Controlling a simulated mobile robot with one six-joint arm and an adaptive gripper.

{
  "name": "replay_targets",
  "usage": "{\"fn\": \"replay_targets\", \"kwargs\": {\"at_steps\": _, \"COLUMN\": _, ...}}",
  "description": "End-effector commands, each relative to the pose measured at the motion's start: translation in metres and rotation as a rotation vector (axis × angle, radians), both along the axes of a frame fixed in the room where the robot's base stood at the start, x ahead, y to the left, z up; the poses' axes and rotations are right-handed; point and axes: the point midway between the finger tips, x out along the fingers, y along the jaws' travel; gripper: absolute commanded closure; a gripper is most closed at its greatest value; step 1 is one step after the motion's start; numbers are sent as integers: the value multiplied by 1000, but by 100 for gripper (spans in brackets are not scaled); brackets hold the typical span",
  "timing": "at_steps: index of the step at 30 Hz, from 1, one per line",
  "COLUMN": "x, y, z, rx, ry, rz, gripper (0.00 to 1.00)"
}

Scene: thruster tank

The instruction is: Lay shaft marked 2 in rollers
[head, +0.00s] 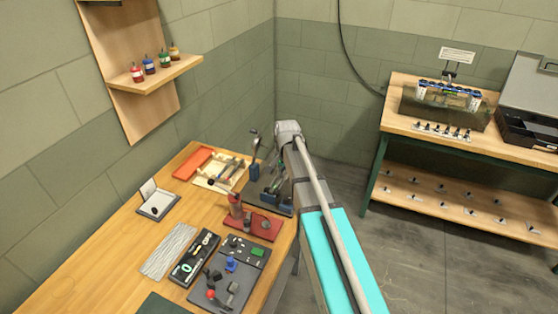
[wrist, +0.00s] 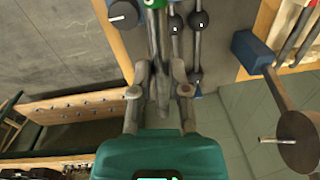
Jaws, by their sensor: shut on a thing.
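My gripper (wrist: 160,90) shows in the wrist view, its fingers closed around a thin grey shaft (wrist: 154,45). A green part with a pale mark sits at the shaft's far end, at the top edge; I cannot read a number on it. Beside it, to the right, lie other dark rods with round balls or collars (wrist: 197,20). In the head view my arm hides most of the gripper. A wooden rack (head: 201,182) with shafts lies left of the arm. Dark and blue fixtures (head: 268,196) stand close beside the arm; I cannot tell for certain which are the rollers.
A blue block with a post (wrist: 256,52) stands right of the gripper. A red stand (head: 262,228), a dark tool tray (head: 195,257) and a grey parts mat (head: 235,285) fill the near bench. A second bench (head: 398,92) with a tank stands at right.

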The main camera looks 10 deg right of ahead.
Motion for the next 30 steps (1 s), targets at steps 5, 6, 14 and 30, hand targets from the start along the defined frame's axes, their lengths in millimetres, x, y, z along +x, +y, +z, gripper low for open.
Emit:
{"fn": "replay_targets", "kwargs": {"at_steps": 5, "x": 53, "y": 0, "z": -2, "rx": -28, "ry": 25, "rz": 54, "gripper": 100}}
{"fn": "replay_targets", "kwargs": {"at_steps": 6, "x": 60, "y": 0, "z": -3, "rx": -33, "ry": 28, "rz": 64, "gripper": 100}}
{"fn": "replay_targets", "kwargs": {"at_steps": 14, "x": 83, "y": 0, "z": -3, "rx": -50, "ry": 45, "rz": 100, "gripper": 100}}
{"fn": "replay_targets", "kwargs": {"at_steps": 30, "x": 82, "y": 1, "z": -6, "rx": -51, "ry": 45, "rz": 102, "gripper": 100}}
